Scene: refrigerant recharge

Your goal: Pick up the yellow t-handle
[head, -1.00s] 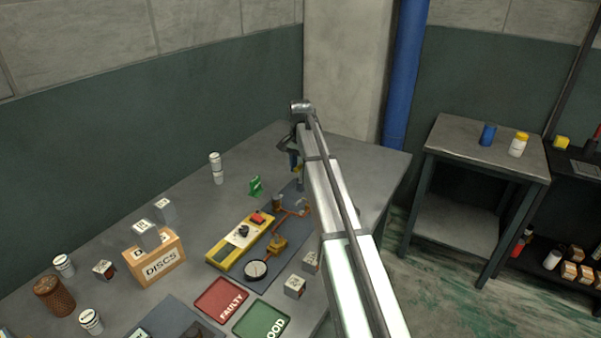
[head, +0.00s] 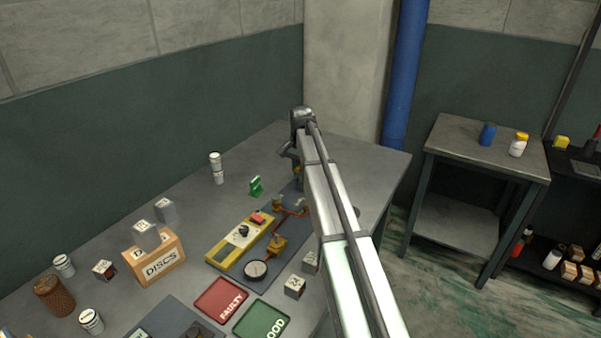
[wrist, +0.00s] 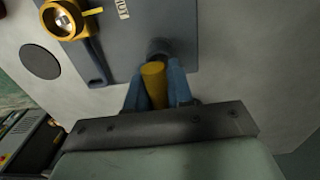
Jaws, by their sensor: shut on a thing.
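The yellow t-handle (wrist: 153,84) shows in the wrist view as a short yellow cylinder between the two blue fingers. My gripper (wrist: 158,92) is shut on it. A dark round part shows just beyond its far end, over the edge of the grey mat. Whether the handle touches the mat or is lifted, I cannot tell. In the head view my own arm hides most of the gripper and the handle, near the far right end of the bench.
The grey mat (wrist: 185,30) lies under a brass ring fitting (wrist: 62,20) with a dark lever. A yellow manifold case (head: 229,258), a round gauge (head: 256,269), a red tray (head: 221,299) and a green tray (head: 262,320) are nearer. Bare bench lies at the back.

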